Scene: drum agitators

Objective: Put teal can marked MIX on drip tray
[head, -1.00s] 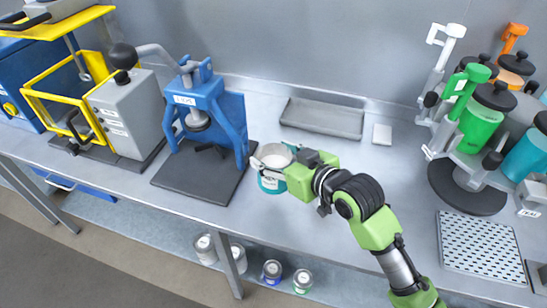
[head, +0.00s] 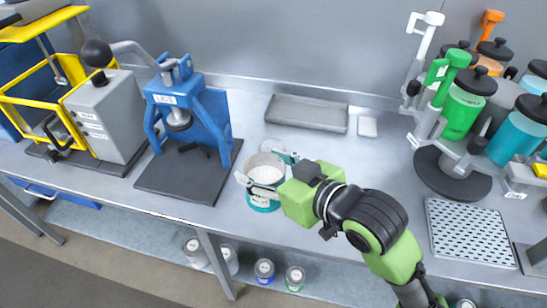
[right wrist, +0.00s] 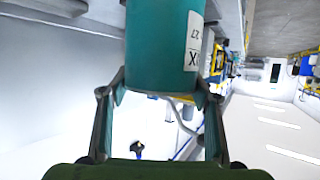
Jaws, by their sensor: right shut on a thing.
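The teal can (head: 262,204) has a white top opening and a white label. In the right wrist view the teal can (right wrist: 158,48) fills the upper middle, and part of its label reads "X". My right gripper (head: 266,171) is shut on it, with one finger on each side. The can appears raised off the bench, near its front edge; a faint ring (head: 276,145) shows on the bench just behind it. The perforated drip tray (head: 471,232) lies at the right of the bench and looks empty. My left gripper is out of view.
A blue press (head: 187,100) on a dark base stands left of the can. A shallow grey tray (head: 308,113) and a small white block (head: 367,127) lie behind. A carousel (head: 452,176) with coloured canisters stands behind the drip tray. Several cans sit on the lower shelf.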

